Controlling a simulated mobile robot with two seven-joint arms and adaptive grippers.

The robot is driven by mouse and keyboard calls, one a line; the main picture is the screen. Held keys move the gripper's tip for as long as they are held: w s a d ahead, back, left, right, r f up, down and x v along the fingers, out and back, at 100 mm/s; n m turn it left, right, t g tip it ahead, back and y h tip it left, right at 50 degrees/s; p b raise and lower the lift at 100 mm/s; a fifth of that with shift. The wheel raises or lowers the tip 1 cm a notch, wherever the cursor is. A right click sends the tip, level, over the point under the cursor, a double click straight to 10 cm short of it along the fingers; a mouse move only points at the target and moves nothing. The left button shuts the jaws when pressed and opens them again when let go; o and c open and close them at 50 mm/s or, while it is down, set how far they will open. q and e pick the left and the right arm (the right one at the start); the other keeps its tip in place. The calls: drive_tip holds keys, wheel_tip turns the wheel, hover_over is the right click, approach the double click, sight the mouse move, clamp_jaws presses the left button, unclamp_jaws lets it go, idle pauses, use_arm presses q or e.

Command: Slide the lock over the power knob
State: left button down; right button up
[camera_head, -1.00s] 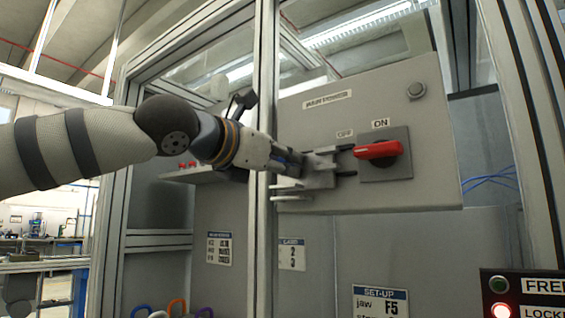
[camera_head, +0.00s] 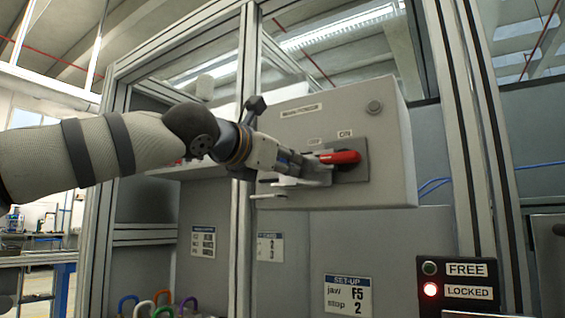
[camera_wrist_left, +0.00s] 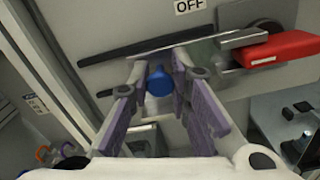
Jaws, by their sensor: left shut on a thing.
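The red power knob (camera_head: 343,157) is on a dark square plate on the grey switch box, its handle pointing left. It also shows at the right of the left wrist view (camera_wrist_left: 278,48). The grey metal lock (camera_head: 300,183) lies at the left of the knob; in the wrist view its prongs (camera_wrist_left: 245,39) reach to the handle's left end. My left gripper (camera_head: 312,167) is shut on the lock's blue grip (camera_wrist_left: 159,82), which sits between the fingers. The gripper hides part of the lock. My right gripper is not in view.
The switch box (camera_head: 400,150) carries OFF and ON labels. Aluminium posts (camera_head: 245,80) stand left of it. Below right, an indicator panel (camera_head: 455,300) has its red LOCKED lamp lit. Several coloured hooks (camera_head: 163,298) are at the bottom left.

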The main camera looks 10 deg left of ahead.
use_arm(q)
drive_tip(key=shift+s+d+r, duration=0.1)
drive_tip(key=shift+d, duration=0.1)
drive_tip(key=c, duration=1.6)
unclamp_jaws()
drive_tip(key=shift+o, duration=0.7)
drive_tip(key=shift+d, duration=0.2)
drive_tip(key=shift+a, duration=0.2)
drive_tip(key=shift+s+a, duration=0.15)
drive_tip(key=shift+s, duration=0.2)
drive_tip(key=v, duration=1.1)
drive_tip(key=shift+s, duration=0.1)
